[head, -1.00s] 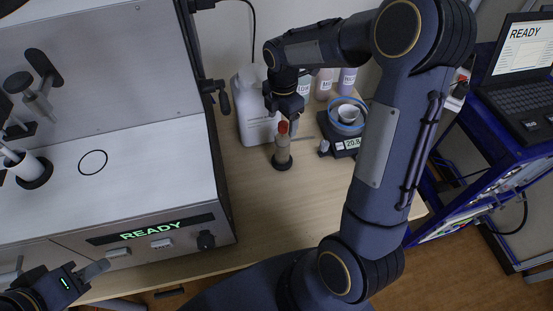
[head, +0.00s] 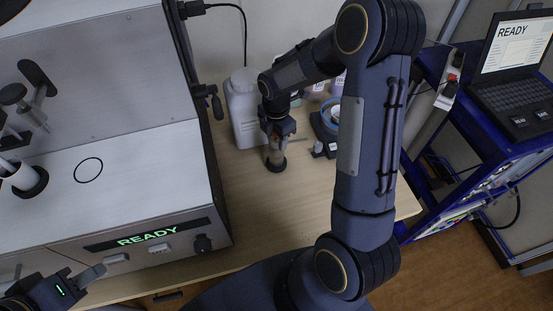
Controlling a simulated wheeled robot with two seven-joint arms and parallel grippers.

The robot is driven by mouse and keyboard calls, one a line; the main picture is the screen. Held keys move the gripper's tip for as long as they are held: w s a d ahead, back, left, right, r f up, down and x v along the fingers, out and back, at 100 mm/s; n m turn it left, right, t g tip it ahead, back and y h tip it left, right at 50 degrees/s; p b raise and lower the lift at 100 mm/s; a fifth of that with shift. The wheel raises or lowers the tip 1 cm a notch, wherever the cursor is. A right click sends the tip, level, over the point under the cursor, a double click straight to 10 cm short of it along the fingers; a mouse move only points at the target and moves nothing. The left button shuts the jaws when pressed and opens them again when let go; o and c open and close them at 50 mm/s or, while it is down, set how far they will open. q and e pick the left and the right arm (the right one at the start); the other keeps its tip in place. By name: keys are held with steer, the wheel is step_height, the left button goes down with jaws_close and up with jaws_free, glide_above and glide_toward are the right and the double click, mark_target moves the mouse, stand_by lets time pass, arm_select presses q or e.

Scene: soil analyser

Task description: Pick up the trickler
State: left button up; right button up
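A small upright tan cylinder with a dark round base, which looks like the trickler (head: 276,157), stands on the wooden table in the head view. My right gripper (head: 278,137) points down at its upper end, with the fingers beside the top. The fingers and wrist largely hide its red top. Whether the fingers press on it cannot be told. My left gripper (head: 88,278) is at the lower left, in front of the analyser and away from the trickler. Its finger gap is not clear.
A white jug (head: 245,112) stands close left of my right gripper. A balance (head: 322,135) with a blue ring is close on the right, partly hidden by my arm. The analyser (head: 130,180) fills the left. The table front (head: 290,205) is clear.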

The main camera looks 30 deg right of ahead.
jaws_close()
steer(key=shift+r, duration=0.2)
